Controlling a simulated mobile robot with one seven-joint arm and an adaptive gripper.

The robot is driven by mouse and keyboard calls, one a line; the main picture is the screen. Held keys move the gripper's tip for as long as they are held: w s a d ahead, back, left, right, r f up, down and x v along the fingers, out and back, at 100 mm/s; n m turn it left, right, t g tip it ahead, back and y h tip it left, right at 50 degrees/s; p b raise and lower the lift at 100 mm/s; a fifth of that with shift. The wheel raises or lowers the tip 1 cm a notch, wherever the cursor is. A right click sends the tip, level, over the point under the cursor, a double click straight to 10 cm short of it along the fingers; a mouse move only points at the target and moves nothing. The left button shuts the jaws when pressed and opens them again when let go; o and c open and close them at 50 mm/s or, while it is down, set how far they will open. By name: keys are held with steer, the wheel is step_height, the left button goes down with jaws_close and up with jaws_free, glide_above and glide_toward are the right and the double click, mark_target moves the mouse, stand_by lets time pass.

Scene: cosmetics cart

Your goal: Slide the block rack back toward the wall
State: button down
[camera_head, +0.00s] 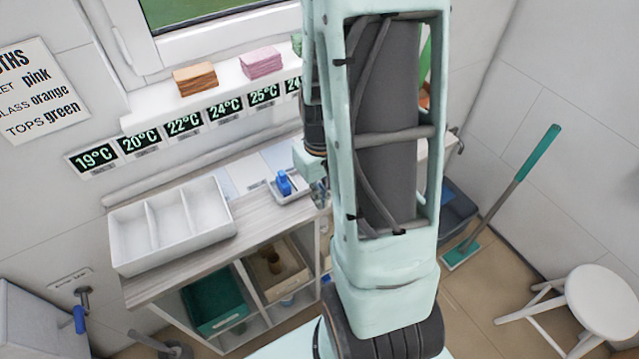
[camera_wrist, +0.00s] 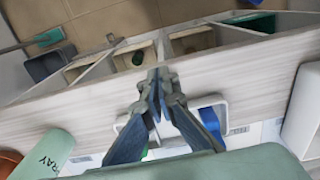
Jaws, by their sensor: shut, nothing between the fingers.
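A small white tray (camera_head: 296,196) holding a blue block-like item (camera_head: 284,183) stands on the wooden counter; I cannot tell for sure that it is the block rack. In the wrist view the tray's white rim (camera_wrist: 222,103) shows behind my fingers, which cover much of it. My gripper (camera_wrist: 160,72) is shut and empty, its fingertips together over the counter near its front edge. I cannot tell whether it touches the tray. In the head view my arm hides most of the gripper.
A white three-compartment bin (camera_head: 172,225) stands on the counter's left. A pale green item marked "RAY" (camera_wrist: 48,155) lies on the other side of my gripper. Shelf bins, including a green one (camera_head: 212,300), sit below. A windowsill with coloured cloths (camera_head: 195,79) runs above.

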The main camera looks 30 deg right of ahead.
steer(key=shift+w+f+p, duration=0.3)
steer(key=shift+w, duration=0.7)
steer(key=shift+w+f+p, duration=0.25)
steer(key=shift+w+p, duration=0.05)
steer(key=shift+w, duration=0.7)
